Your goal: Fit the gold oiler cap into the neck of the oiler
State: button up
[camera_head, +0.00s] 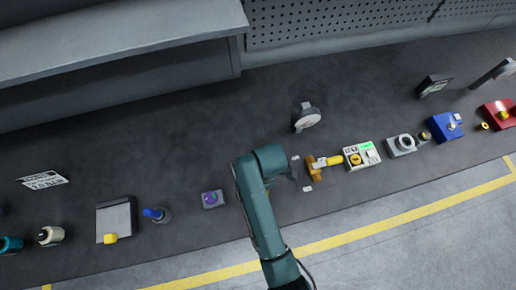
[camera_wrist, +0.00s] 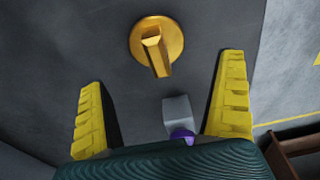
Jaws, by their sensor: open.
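A gold round piece with a raised bar across it (camera_wrist: 140,40), which looks like the oiler cap, sits ahead of my gripper in the wrist view. A small grey block (camera_wrist: 175,106) with a purple part (camera_wrist: 182,137) shows between the fingers, lower down and partly hidden by my gripper body. In the head view my arm hides most of the gripper. I cannot tell for sure which thing is the oiler.
An orange-brown fixture with a yellow handle (camera_head: 328,162) stands right of my arm, beside a panel with a green display (camera_head: 357,155). A grey block with a purple top (camera_head: 212,198) and a blue-topped post (camera_head: 155,214) stand left.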

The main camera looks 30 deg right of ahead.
notch_tip(320, 180, down, 6)
jog(key=shift+f, duration=0.25)
jog(key=shift+r, duration=0.1)
jog(key=c, duration=1.3)
